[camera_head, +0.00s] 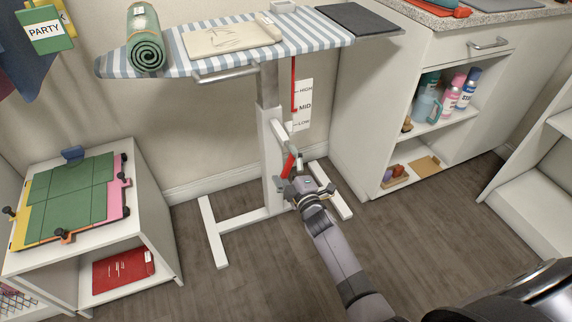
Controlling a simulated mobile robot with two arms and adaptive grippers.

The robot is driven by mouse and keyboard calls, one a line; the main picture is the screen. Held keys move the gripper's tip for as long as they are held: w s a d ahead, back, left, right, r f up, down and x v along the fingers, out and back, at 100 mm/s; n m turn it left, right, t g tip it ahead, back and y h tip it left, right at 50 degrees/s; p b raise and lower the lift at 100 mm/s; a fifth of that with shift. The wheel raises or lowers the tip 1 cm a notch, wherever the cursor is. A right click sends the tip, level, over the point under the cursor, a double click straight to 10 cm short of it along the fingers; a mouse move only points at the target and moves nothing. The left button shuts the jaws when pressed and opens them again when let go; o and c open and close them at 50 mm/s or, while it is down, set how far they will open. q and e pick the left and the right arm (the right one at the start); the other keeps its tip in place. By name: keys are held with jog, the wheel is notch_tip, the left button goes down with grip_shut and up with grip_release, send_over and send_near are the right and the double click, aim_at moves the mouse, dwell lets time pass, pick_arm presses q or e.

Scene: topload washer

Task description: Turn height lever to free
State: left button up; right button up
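A red height lever (289,165) sits on the white column (272,158) of the ironing board stand and slants up to the right. My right gripper (290,187) is at the column, just below the lever. I cannot tell whether its fingers touch the lever or are open or shut. A white label (303,104) reading HIGH, MID and LOW is on the wall behind the column. A vertical red strip (293,85) runs beside the label. The ironing board (325,31) has a blue and white striped top. My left gripper is out of view.
The stand's white feet (213,232) spread on the wooden floor. A green rolled mat (148,50) and a beige folded cloth (232,37) lie on the board. A white cabinet with shelves (362,130) stands right, a low table (150,205) left. Floor between them is mostly clear.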

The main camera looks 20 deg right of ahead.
jog(key=shift+o, duration=0.8)
jog(key=shift+s, duration=0.15)
jog(key=s, duration=1.1)
jog(key=shift+s+d, duration=0.2)
jog(key=shift+s, duration=0.15)
